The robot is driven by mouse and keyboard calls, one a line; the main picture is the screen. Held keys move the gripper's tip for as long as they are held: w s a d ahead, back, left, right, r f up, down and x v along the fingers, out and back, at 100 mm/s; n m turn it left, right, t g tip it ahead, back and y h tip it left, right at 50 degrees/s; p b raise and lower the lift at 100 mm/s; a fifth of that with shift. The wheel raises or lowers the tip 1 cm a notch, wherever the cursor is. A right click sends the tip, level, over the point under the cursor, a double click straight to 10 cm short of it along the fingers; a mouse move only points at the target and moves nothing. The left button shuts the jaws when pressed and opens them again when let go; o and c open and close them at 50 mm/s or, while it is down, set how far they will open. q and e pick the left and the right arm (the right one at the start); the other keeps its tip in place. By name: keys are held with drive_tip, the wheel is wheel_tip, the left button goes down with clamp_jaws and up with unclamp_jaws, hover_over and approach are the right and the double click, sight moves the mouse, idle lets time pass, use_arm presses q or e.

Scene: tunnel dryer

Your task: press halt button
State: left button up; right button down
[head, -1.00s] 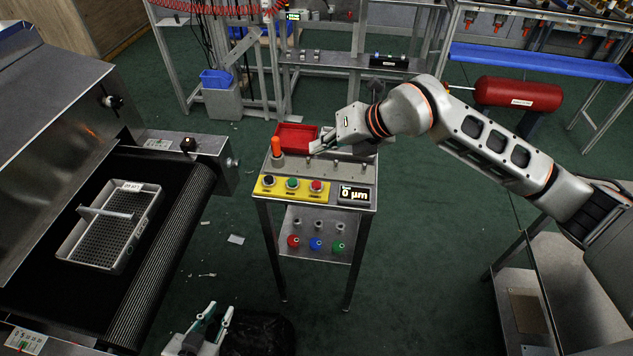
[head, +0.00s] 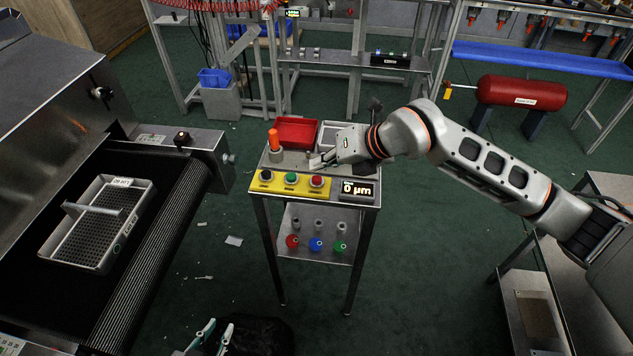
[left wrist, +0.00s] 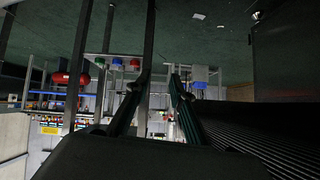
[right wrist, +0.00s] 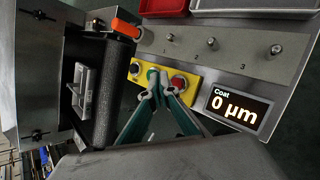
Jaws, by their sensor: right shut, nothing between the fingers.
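A yellow panel (head: 303,190) on the stand's front edge carries a black button (head: 266,175), a green button (head: 290,178) and a red button (head: 316,181). No label reading halt is legible. My right gripper (head: 313,163) is shut and empty, just behind the red button in the head view. In the right wrist view its fingertips (right wrist: 163,77) lie between the green button (right wrist: 152,73) and the red button (right wrist: 178,83), partly covering the panel; contact cannot be told. My left gripper (head: 217,328) is open and empty, low at the bottom of the head view.
A display (head: 357,190) reading 0 µm sits right of the buttons. A conveyor with a mesh basket (head: 100,225) is at left. Red, blue and green knobs are on the lower shelf (head: 300,254).

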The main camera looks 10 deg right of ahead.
drive_tip(key=shift+f, duration=0.45)
use_arm(q)
drive_tip(key=shift+w+r, duration=0.5)
use_arm(e)
drive_tip(key=shift+f, duration=0.1)
use_arm(q)
drive_tip(key=shift+s+f, duration=0.1)
drive_tip(key=shift+f, duration=0.1)
use_arm(e)
drive_tip(key=shift+f, duration=0.15)
drive_tip(key=shift+f, duration=0.3)
